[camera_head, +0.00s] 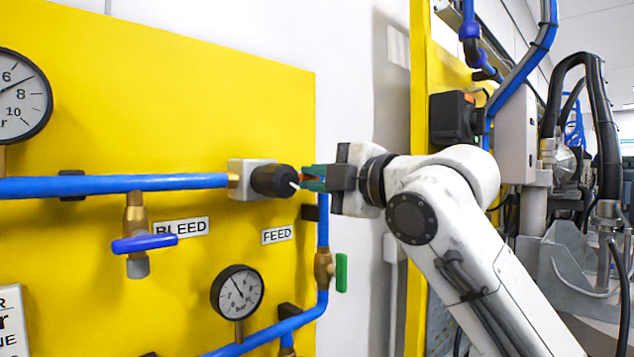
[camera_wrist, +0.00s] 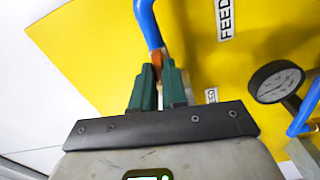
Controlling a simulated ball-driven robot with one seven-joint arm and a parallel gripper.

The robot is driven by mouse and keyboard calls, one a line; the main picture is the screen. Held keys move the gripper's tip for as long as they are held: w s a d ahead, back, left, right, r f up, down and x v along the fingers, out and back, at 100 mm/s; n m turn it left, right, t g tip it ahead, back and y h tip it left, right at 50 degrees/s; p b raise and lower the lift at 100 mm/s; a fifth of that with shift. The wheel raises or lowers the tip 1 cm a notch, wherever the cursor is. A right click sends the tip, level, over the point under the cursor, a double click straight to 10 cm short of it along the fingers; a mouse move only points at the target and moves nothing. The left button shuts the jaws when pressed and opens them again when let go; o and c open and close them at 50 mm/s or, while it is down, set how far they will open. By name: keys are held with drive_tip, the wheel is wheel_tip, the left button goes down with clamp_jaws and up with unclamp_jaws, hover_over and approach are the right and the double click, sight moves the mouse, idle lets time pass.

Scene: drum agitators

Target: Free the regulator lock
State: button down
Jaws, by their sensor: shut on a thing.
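The regulator has a pale grey body (camera_head: 245,179) on the blue pipe, with a dark round knob (camera_head: 272,180) facing right and a white mark on its end. My gripper (camera_head: 311,178), with dark green fingers, is level with the knob, just to its right. Its fingers are closed around a small orange piece (camera_head: 305,179), close to the knob's end. In the wrist view my gripper (camera_wrist: 159,72) shows orange and pale bits between its tips, in front of a blue pipe. Whether that piece is fixed to the knob I cannot tell.
The yellow panel (camera_head: 150,90) carries a blue horizontal pipe (camera_head: 100,185), a blue-handled bleed valve (camera_head: 145,243), a gauge (camera_head: 238,291) and a green-handled feed valve (camera_head: 341,271) below my gripper. A black box (camera_head: 455,118) hangs behind my arm.

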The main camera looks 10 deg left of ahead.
drive_tip(key=shift+f+n, duration=0.15)
drive_tip(key=shift+n, duration=0.75)
drive_tip(key=c, duration=1.2)
unclamp_jaws()
drive_tip(key=shift+o, duration=0.2)
drive_tip(key=b+v, duration=0.3)
drive_tip(key=v, duration=0.7)
drive_tip(key=shift+s+d, duration=0.3)
